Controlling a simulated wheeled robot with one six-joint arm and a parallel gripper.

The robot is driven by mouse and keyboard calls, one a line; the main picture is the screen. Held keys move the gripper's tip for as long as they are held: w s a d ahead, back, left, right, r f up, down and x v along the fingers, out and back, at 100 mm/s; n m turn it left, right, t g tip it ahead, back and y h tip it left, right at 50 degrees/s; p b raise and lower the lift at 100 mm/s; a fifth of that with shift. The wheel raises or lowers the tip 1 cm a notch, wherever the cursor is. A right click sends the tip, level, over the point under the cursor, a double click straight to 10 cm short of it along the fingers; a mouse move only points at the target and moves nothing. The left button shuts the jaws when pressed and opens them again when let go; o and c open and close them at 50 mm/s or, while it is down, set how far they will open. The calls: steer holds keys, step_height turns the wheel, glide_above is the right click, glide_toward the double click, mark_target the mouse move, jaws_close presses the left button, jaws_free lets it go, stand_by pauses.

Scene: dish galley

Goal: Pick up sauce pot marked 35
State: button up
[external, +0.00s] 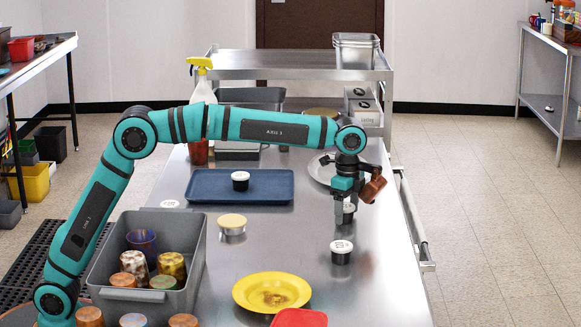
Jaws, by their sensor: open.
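Several small sauce pots with printed lids stand on the steel counter; the numbers are too small to read, so I cannot tell which is marked 35. One black pot with a white lid (350,213) is directly below my gripper (344,207), partly hidden by the fingers. My gripper points down and is open, with its fingers close around or beside that pot; I cannot tell which. Another black pot with a white lid (341,253) stands nearer the camera. A third black pot (240,181) sits on the blue tray (272,198).
A pot with a cream lid (232,223) stands left of centre. A grey bin (192,245) of patterned cups is at the front left, a yellow plate (271,304) at the front. A pale plate (321,174) lies behind my gripper. A rail (418,225) runs along the right edge.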

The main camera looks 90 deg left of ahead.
steer(key=c, duration=1)
steer(key=shift+o, duration=0.2)
